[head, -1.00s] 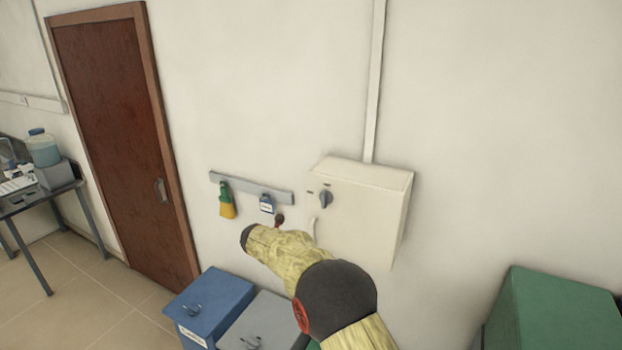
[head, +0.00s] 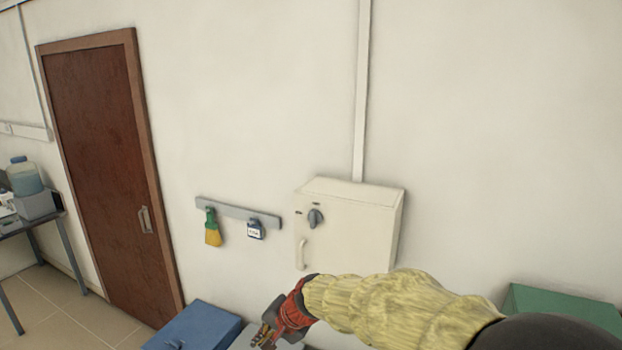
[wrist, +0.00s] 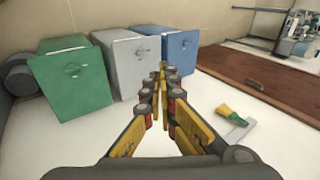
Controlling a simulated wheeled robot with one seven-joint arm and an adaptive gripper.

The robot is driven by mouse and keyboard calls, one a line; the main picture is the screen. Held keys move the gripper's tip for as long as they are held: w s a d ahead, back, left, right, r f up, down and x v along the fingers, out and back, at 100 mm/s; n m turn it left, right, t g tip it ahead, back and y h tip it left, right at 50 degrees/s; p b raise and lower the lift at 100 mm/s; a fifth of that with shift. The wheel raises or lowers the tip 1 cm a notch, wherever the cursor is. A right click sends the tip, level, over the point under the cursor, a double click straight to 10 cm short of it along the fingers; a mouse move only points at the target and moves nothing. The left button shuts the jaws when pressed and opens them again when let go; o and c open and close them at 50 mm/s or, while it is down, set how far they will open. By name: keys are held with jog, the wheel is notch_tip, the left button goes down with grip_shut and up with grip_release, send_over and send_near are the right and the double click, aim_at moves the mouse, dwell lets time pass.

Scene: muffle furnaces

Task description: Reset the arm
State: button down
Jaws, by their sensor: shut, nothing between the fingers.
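My gripper (head: 266,335) shows at the bottom of the head view, at the end of my arm in its yellow sleeve. It is in front of the wall, below the white wall box and above the bins. In the wrist view my gripper (wrist: 163,78) has its fingers together at the tips, with nothing between them. The fingertips overlap the grey and blue bins in that picture, and I cannot tell how far off those are.
A white wall box (head: 345,230) with a knob and handle hangs on the wall. A rail (head: 238,212) holds a green-yellow brush (head: 212,228) and a padlock-like tag (head: 255,229). Below stand blue (head: 195,326), grey (wrist: 128,62) and green (wrist: 70,80) bins. A brown door (head: 105,170) is at left.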

jog(key=s+d+f+n+h+b, duration=0.2)
jog(key=s+d+b, duration=0.6)
jog(key=s+d, duration=0.6)
jog(key=s+d+f+n+t+h+b, duration=0.1)
jog(key=s+d+f+b, duration=0.6)
jog(key=s+d, duration=0.7)
jog(key=d+n+h+b, duration=0.1)
jog(key=d+h+b, duration=0.1)
jog(key=shift+d+n+t+h, duration=0.3)
jog(key=shift+d+n+h, duration=0.1)
jog(key=c, duration=2.6)
grip_release()
